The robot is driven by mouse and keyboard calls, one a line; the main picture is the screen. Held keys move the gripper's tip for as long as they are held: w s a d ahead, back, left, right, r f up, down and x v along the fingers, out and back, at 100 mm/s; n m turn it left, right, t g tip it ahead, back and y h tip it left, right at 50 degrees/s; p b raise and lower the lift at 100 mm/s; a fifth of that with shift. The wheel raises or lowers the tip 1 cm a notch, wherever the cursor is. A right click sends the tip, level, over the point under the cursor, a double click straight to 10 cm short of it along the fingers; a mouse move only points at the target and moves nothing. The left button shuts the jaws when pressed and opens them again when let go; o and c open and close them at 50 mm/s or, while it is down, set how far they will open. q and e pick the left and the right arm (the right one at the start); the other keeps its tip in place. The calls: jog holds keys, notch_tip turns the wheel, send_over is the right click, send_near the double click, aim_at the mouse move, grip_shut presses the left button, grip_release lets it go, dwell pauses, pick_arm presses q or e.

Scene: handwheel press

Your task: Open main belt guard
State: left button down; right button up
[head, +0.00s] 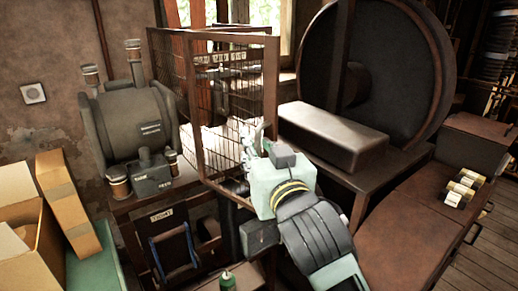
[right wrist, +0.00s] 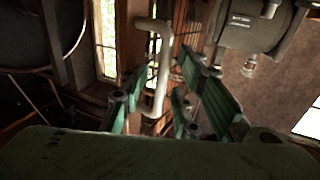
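The belt guard (head: 213,97) is a cage of dark mesh in brown metal frames, standing in the middle of the head view. I cannot tell how far its panel stands open. My right gripper (head: 250,135) is in front of its lower right part, and my own wrist hides some of that area. In the right wrist view, a pale, bent bar handle (right wrist: 158,70) runs between the green-padded fingers of the right gripper (right wrist: 158,105). The fingers are spread, with gaps to the handle. My left gripper is in neither view.
A grey motor-like drum (head: 135,122) stands left of the guard. A large dark wheel (head: 375,70) and a dark box-shaped cover (head: 333,137) are on the right.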

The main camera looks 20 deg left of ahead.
jog(key=shift+a, duration=0.1)
jog(key=shift+s, duration=0.3)
jog(key=v, duration=1.1)
jog(key=shift+d, duration=0.3)
jog(key=shift+s, duration=0.1)
